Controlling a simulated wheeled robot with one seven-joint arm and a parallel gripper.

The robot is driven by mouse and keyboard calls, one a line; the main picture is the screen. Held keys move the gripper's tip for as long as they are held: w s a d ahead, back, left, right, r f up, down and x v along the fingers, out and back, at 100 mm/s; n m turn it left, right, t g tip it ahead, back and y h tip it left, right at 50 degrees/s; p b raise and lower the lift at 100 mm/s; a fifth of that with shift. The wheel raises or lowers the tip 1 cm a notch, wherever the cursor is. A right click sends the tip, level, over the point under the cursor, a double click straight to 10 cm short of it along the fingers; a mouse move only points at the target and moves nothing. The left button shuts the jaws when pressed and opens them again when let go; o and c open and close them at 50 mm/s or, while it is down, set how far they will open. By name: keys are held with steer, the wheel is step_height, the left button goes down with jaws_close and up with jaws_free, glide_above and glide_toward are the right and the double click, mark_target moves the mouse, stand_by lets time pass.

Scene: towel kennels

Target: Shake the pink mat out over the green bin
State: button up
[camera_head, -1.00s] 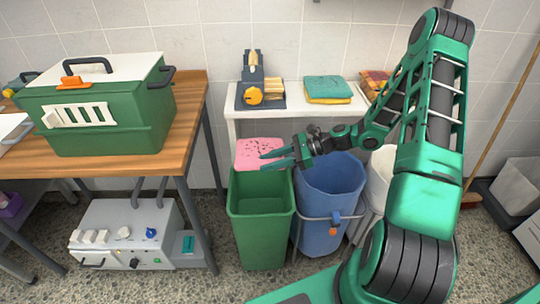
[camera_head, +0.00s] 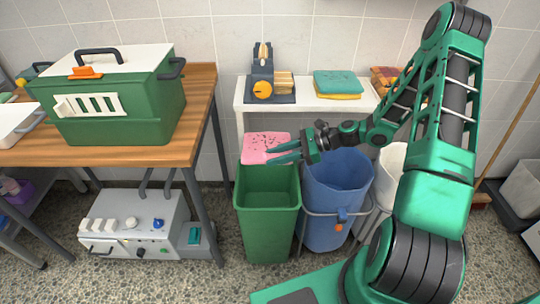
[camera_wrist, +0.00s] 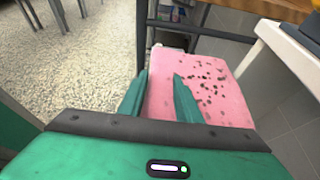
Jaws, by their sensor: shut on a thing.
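The pink mat (camera_head: 264,143) is held out flat above the back edge of the green bin (camera_head: 267,215). Dark specks are scattered over its surface; they also show on the mat in the wrist view (camera_wrist: 215,95). My gripper (camera_head: 270,153) reaches in from the right and is shut on the mat's near edge. In the wrist view its two green fingers (camera_wrist: 158,98) lie along the mat. The green bin stands open on the floor, and what I see of its inside looks empty. The bin's far rim is partly hidden by the mat and fingers.
A blue bin (camera_head: 332,205) stands right of the green bin, with a white bin (camera_head: 390,170) beyond it. A white shelf (camera_head: 310,100) with folded towels (camera_head: 338,84) is behind. A wooden table (camera_head: 190,140) bearing a green carrier (camera_head: 115,105) is at the left.

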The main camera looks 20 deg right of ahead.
step_height(320, 180, up, 4)
steer(key=shift+f, duration=3.45)
stand_by(0.3)
stand_by(4.5)
